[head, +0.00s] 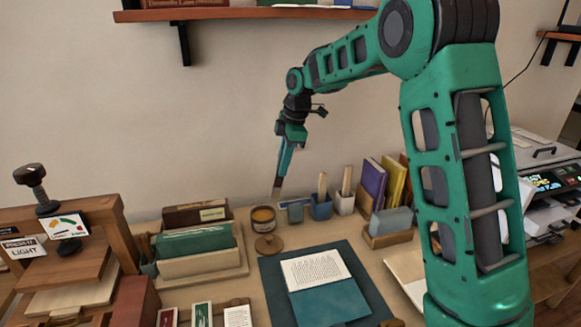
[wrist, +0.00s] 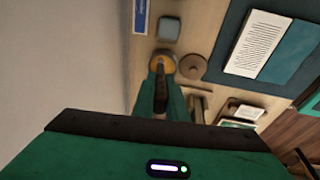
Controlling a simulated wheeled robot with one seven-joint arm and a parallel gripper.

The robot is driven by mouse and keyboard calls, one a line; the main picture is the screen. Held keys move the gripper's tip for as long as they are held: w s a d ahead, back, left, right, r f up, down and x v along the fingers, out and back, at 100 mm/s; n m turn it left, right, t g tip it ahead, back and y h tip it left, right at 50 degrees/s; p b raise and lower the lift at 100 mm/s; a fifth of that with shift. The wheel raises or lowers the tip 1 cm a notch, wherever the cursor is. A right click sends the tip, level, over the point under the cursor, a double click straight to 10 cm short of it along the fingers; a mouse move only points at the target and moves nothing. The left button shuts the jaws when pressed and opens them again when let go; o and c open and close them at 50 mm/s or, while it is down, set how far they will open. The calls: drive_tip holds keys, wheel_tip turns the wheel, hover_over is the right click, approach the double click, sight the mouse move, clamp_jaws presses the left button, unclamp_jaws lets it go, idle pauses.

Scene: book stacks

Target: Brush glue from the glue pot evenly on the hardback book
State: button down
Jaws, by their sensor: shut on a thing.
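The hardback book lies on a dark blue-green mat (head: 275,275); its printed page (head: 312,270) and teal cover (head: 332,302) show. Both also appear in the wrist view, the page (wrist: 258,43) and cover (wrist: 293,52). The glue pot (head: 263,214) is a small round jar with amber contents, behind the mat's back left corner. It also shows in the wrist view (wrist: 154,65), partly hidden. My gripper (head: 284,163) is shut on a brush (head: 277,186), which points down, its tip apparently above the pot and apart from it. My gripper (wrist: 160,98) hides much of the brush in the wrist view.
A round wooden lid (head: 268,246) lies in front of the pot. A wooden rack (head: 205,265) of books and a press (head: 65,265) are at left. A shelf (head: 235,13) hangs above.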

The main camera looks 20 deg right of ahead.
wheel_tip(320, 180, down, 6)
drive_tip(key=s+a+y, duration=0.1)
drive_tip(key=a, duration=0.2)
drive_tip(key=shift+r+t, duration=0.15)
drive_tip(key=shift+t, duration=0.15)
drive_tip(key=shift+f, duration=0.45)
idle(1.7)
drive_tip(key=shift+r, duration=0.1)
wheel_tip(320, 180, up, 7)
idle(0.9)
drive_tip(key=shift+s, duration=0.1)
idle(0.4)
